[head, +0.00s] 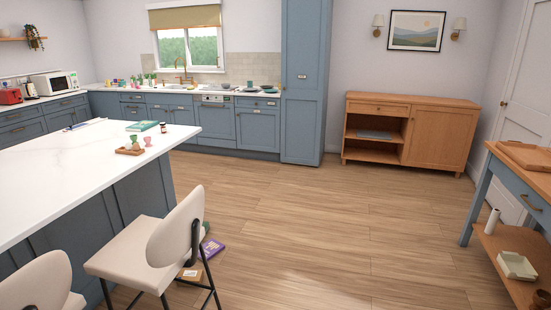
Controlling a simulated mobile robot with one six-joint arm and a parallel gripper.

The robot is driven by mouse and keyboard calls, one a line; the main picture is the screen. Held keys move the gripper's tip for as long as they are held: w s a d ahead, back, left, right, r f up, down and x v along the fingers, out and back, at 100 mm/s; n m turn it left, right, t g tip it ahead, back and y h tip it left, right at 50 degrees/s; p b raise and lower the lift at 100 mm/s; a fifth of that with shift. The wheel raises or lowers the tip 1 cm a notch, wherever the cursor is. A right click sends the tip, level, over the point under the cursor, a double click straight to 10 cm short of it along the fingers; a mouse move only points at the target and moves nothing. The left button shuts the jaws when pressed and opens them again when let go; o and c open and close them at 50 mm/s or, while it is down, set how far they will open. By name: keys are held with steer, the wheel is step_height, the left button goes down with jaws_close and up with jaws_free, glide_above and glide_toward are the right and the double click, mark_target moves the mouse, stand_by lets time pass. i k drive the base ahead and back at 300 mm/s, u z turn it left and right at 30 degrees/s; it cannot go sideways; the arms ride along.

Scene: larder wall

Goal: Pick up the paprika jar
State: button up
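A small dark-red jar (163,128) stands upright near the far right edge of the white kitchen island. It looks like the paprika jar, but it is too small for me to read a label. A green book (142,126) lies just left of it. My gripper is not in view.
The island top (60,165) also bears a small wooden tray (122,151) with small items. Two pale chairs (130,250) stand along the island's near side. A purple box or book (212,248) lies on the floor by them. The wooden floor in the middle (310,220) is clear.

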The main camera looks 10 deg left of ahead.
mark_target(163, 126)
steer(key=u, duration=0.2)
steer(key=i, duration=1.55)
steer(key=u, duration=1.1)
steer(key=i, duration=0.9)
steer(key=u, duration=0.45)
